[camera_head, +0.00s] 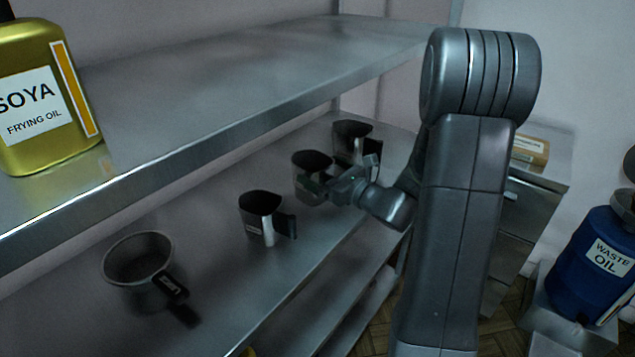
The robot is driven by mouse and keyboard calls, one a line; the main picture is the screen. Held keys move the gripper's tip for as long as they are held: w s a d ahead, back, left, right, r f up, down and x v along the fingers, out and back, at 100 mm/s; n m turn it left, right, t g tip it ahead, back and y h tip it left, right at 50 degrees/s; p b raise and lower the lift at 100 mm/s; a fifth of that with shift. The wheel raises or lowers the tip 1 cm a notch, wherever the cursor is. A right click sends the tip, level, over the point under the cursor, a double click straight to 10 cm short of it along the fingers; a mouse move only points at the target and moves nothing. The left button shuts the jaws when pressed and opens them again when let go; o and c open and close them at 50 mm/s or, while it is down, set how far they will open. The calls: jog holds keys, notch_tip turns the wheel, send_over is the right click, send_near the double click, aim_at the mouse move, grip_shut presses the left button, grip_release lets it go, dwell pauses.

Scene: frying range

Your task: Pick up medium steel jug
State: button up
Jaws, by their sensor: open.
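Three steel jugs with dark open tops stand upright in a row on the middle shelf. The near jug (260,213) has its handle to the right. The middle jug (311,163) is behind it, and the far jug (350,140) stands at the back. Which one is the medium steel jug is hard to tell by size; the middle one is beside my gripper. My gripper (325,187) is open at the right side of the middle jug, around its handle area. The fingers partly hide that jug's lower body and handle, so contact cannot be told.
A steel pot (138,262) with a side handle sits at the near left of the shelf. The upper shelf (220,105) overhangs behind, with a gold soya oil can (38,100) on it. A blue waste oil drum (598,255) and a steel cabinet (515,225) stand right.

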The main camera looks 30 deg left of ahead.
jog(key=c, duration=1.3)
jog(key=shift+r, duration=0.1)
notch_tip(320, 180, up, 10)
jog(key=shift+f, duration=0.1)
